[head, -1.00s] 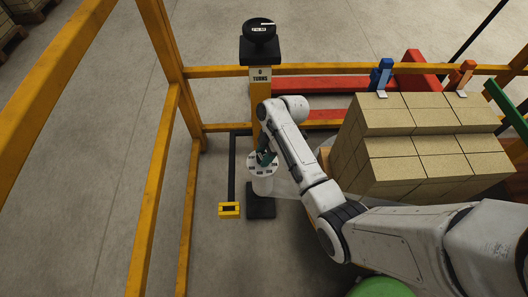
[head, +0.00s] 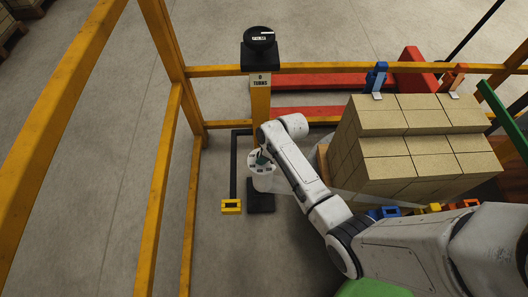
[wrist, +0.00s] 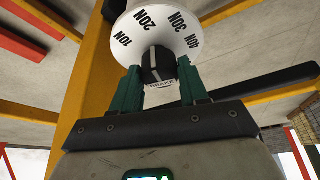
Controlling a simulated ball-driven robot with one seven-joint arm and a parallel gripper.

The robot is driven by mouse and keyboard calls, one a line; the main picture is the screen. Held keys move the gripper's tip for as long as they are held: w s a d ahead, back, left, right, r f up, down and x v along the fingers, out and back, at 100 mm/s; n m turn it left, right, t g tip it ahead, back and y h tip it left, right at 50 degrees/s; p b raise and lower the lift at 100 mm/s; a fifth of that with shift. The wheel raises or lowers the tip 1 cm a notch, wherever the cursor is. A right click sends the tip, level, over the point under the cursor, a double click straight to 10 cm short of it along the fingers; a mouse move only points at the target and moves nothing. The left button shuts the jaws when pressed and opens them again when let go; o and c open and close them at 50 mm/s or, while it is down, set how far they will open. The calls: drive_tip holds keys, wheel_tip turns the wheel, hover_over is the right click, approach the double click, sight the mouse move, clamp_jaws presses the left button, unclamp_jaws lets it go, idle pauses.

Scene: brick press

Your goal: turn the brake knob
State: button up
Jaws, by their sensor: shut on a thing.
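The brake knob (wrist: 157,66) is dark with a pale mark and sits at the middle of a white dial (wrist: 150,28) printed 10N, 20N, 30N and 40N. A small BRAKE label (wrist: 161,86) shows just below the knob. My gripper (wrist: 158,74) has its two green fingers on either side of the knob, shut on it. In the head view the white dial (head: 262,180) is on the yellow post, and my gripper (head: 261,158) is at it. The knob itself is hidden there by the gripper and arm.
The yellow post (head: 260,100) carries a "0 TURNS" sign (head: 260,83) and a black display head (head: 260,42). Yellow frame bars (head: 160,170) stand to the left. Stacked tan bricks (head: 425,140) stand right of my arm. A yellow pedal (head: 231,206) is low beside the post.

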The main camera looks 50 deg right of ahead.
idle(0.5)
drive_tip(key=o, duration=1.1)
drive_tip(key=shift+c, duration=0.2)
drive_tip(key=p+v, duration=0.1)
drive_tip(key=v, duration=0.9)
drive_tip(key=shift+s+r, duration=0.25)
drive_tip(key=shift+r, duration=0.05)
drive_tip(key=s+a+m+g, duration=0.1)
drive_tip(key=s+a+m, duration=0.1)
drive_tip(key=s+a, duration=0.3)
drive_tip(key=s, duration=0.3)
drive_tip(key=shift+s+a+r+g+h, duration=0.3)
drive_tip(key=shift+s+r+h, duration=0.05)
drive_tip(key=shift+h, duration=0.05)
drive_tip(key=s+a+r+m, duration=0.1)
drive_tip(key=s, duration=0.2)
drive_tip(key=s+a+r+m+g, duration=0.1)
drive_tip(key=s, duration=0.3)
drive_tip(key=s+a+r+m+h, duration=0.1)
drive_tip(key=s+a+r, duration=0.1)
drive_tip(key=s, duration=0.1)
drive_tip(key=shift+s, duration=0.25)
drive_tip(key=shift+c, duration=0.3)
